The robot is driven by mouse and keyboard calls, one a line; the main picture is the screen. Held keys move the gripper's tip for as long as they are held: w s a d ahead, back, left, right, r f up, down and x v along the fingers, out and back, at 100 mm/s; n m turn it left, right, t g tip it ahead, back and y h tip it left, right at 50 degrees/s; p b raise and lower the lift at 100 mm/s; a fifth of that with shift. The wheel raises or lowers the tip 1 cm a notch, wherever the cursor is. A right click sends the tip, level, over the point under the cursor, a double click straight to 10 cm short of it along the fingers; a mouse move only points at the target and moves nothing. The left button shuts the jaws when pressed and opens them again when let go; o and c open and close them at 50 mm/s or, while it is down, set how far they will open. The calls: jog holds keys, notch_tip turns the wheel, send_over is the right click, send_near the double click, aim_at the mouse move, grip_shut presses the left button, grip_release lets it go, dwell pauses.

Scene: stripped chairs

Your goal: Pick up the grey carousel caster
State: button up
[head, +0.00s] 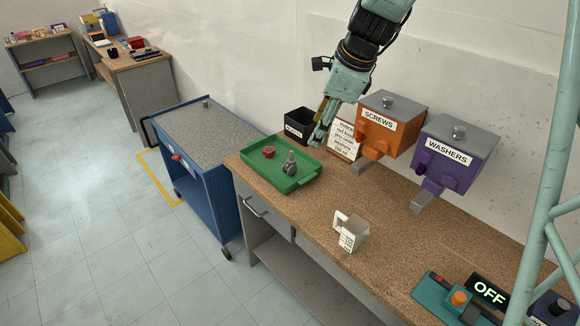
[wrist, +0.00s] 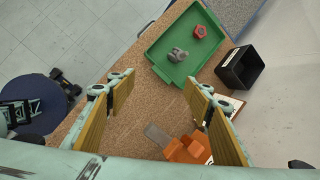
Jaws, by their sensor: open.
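A small grey object that looks like the carousel caster (head: 289,165) stands in the green tray (head: 262,187) at the left end of the workbench. It also shows in the wrist view (wrist: 177,54), ahead of my fingers, inside the tray. A red part (head: 268,152) lies near it in the tray, apart from it. My gripper (head: 320,132) is above the bench, to the right of the tray and clear of it. In the wrist view my gripper (wrist: 158,80) has its fingers wide apart with nothing between them.
A black bin (head: 300,124), a text card (head: 343,140), an orange screws dispenser (head: 390,125) and a purple washers dispenser (head: 455,155) stand along the wall. A mug (head: 352,236) and teal control box (head: 440,296) are farther right. A blue cart (head: 205,140) stands left.

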aim_at(291, 161)
jog(key=w+a+f+m+p, duration=0.1)
jog(key=w+a+f+m, duration=0.1)
jog(key=w+f, duration=0.3)
jog(key=w+a+f+m+p, duration=0.1)
jog(key=w+a+f+m, duration=0.2)
jog(key=w+f+m, duration=0.2)
notch_tip(291, 161, down, 3)
jog(key=shift+w+f, duration=0.15)
jog(key=shift+w, duration=0.5)
jog(key=shift+a, duration=0.1)
jog(key=shift+b+x, duration=0.55)
jog(key=shift+x, duration=3.7)
jog(key=shift+f, duration=0.1)
jog(key=shift+b+x, duration=0.45)
jog(key=shift+x, duration=2.1)
jog(key=shift+s+a, duration=0.15)
jog(key=shift+s, duration=0.05)
jog(key=c, duration=1)
jog(key=shift+r, duration=0.2)
